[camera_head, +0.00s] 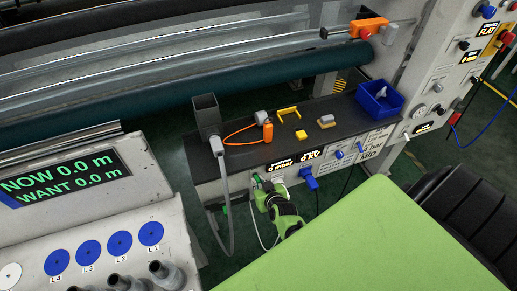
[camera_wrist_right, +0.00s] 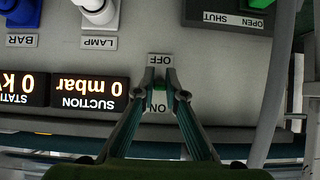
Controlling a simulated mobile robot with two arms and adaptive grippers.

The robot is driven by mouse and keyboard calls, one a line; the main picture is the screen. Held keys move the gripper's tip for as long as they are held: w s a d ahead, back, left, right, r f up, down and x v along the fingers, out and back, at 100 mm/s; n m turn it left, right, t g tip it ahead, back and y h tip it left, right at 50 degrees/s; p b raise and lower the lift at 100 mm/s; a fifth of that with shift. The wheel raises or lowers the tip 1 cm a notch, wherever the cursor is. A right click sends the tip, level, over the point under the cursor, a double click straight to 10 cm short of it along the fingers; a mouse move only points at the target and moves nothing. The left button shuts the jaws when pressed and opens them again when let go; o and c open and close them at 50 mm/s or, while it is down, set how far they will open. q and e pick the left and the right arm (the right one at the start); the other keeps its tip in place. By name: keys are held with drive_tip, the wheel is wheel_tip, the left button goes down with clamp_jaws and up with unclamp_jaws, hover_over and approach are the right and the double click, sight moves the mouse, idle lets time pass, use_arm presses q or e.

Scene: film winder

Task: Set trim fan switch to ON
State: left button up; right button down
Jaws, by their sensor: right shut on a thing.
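A small switch (camera_wrist_right: 158,83) with a green part shows in the right wrist view between an OFF plate (camera_wrist_right: 160,60) and an ON plate (camera_wrist_right: 158,107), upside down in that view. My right gripper (camera_wrist_right: 158,91) is shut on this switch, with one finger on each side of it. The fingertips partly hide the switch, so I cannot tell its setting. No trim fan label is readable. In the head view my right gripper (camera_head: 262,188) is at the front panel under the dark shelf, and its fingertips are hard to make out. My left gripper is not in view.
The SUCTION display (camera_wrist_right: 90,92) reads 0 mbar. A LAMP plate (camera_wrist_right: 98,42) and an OPEN/SHUT plate (camera_wrist_right: 232,20) flank the switch. A grey cable (camera_head: 226,200) hangs left of my right gripper; a blue knob (camera_head: 309,178) sits right. A blue bin (camera_head: 380,98) stands on the shelf.

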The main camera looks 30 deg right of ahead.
drive_tip(key=shift+w+r+g+p, duration=0.15)
drive_tip(key=shift+r+g+p, duration=0.35)
drive_tip(key=shift+g+p, duration=0.25)
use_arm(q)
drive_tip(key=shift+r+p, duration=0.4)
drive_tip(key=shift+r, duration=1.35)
use_arm(e)
drive_tip(key=shift+g+y, duration=0.3)
drive_tip(key=shift+g, duration=0.45)
drive_tip(key=c, duration=2.1)
unclamp_jaws()
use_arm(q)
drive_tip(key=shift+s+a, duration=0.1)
use_arm(e)
drive_tip(key=shift+f, duration=0.1)
